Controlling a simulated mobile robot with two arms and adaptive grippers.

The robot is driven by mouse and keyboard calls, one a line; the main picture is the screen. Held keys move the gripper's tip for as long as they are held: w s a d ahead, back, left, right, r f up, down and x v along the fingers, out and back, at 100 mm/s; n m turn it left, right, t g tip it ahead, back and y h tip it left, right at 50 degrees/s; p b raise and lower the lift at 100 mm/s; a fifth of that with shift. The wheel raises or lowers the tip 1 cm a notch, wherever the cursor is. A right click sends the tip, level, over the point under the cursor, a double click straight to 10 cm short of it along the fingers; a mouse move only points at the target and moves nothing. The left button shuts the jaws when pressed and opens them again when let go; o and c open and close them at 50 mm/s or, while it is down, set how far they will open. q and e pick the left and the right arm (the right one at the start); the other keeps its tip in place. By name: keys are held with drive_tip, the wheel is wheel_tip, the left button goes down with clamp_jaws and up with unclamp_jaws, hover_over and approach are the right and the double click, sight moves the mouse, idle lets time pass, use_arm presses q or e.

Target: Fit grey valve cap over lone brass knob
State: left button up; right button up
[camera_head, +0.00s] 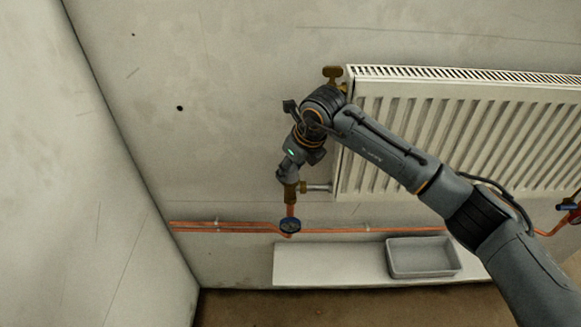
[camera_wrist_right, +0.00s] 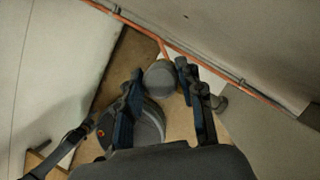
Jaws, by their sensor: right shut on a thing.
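My right gripper (camera_head: 287,176) points down at the lower left corner of the radiator, just above the brass valve (camera_head: 291,194). In the right wrist view the right gripper (camera_wrist_right: 161,75) is shut on the round grey valve cap (camera_wrist_right: 160,79), which sits between its fingertips. A copper pipe runs up to the cap's edge there. The cap cannot be made out clearly in the head view. The lone brass knob is not clearly visible, and I cannot tell whether the cap touches it. My left gripper is not in view.
The white radiator (camera_head: 440,135) hangs right of the gripper, with a brass fitting (camera_head: 333,73) at its top left. A grey tray (camera_head: 425,270) stands on a white ledge (camera_head: 325,265).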

drive_tip(key=shift+f, duration=0.15)
drive_tip(key=o, duration=1.3)
drive_tip(key=shift+r+p, duration=1)
drive_tip(key=shift+r, duration=1.45)
